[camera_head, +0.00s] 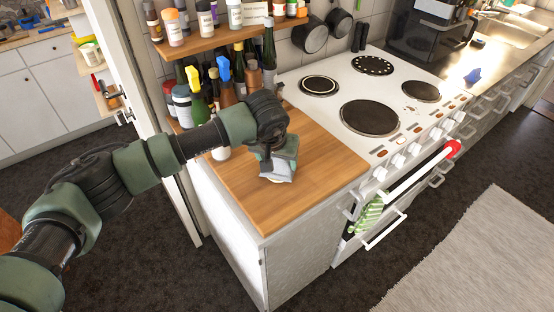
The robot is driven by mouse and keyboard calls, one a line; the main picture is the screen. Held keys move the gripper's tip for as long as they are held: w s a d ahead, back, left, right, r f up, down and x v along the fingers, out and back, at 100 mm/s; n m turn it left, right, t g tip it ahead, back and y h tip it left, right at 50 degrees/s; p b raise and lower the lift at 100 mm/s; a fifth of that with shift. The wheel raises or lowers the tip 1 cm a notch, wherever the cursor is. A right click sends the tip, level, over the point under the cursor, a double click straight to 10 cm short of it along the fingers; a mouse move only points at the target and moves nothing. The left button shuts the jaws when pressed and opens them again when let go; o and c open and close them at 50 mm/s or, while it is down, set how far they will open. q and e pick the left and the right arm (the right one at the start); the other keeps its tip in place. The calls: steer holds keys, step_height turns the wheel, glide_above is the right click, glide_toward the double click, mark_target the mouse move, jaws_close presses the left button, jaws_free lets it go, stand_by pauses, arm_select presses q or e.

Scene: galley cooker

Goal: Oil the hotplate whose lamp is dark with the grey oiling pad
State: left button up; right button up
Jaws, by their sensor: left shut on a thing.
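My left gripper (277,152) is shut on the grey oiling pad (280,170), over the wooden worktop left of the cooker. I cannot tell whether the pad touches the wood. The white cooker (345,80) has a large front hotplate (370,117), a left rear hotplate (319,86) with a pale ring, a far rear hotplate (372,65) with light dots, and a right hotplate (421,91). Small marks run along the cooker's front edge; they are too small to tell which lamp is dark. My right gripper is out of view.
The wooden worktop (305,185) is clear in front of the pad. Several bottles (228,85) crowd its back, under a wooden shelf (205,42) of jars. Pans (310,36) hang behind the cooker. A red-ended oven handle (425,172) and a green striped towel (368,215) are at the cooker's front.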

mark_target(277, 160)
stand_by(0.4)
arm_select(q)
steer(key=shift+f+b, duration=0.1)
steer(key=shift+b, duration=0.3)
stand_by(0.6)
steer(key=shift+s, duration=0.1)
stand_by(0.3)
step_height(277, 160, up, 2)
steer(key=shift+r+p, duration=0.1)
steer(key=shift+p, duration=0.25)
steer(key=shift+r+p, duration=0.65)
steer(key=shift+r, duration=1.8)
steer(key=shift+a, duration=0.1)
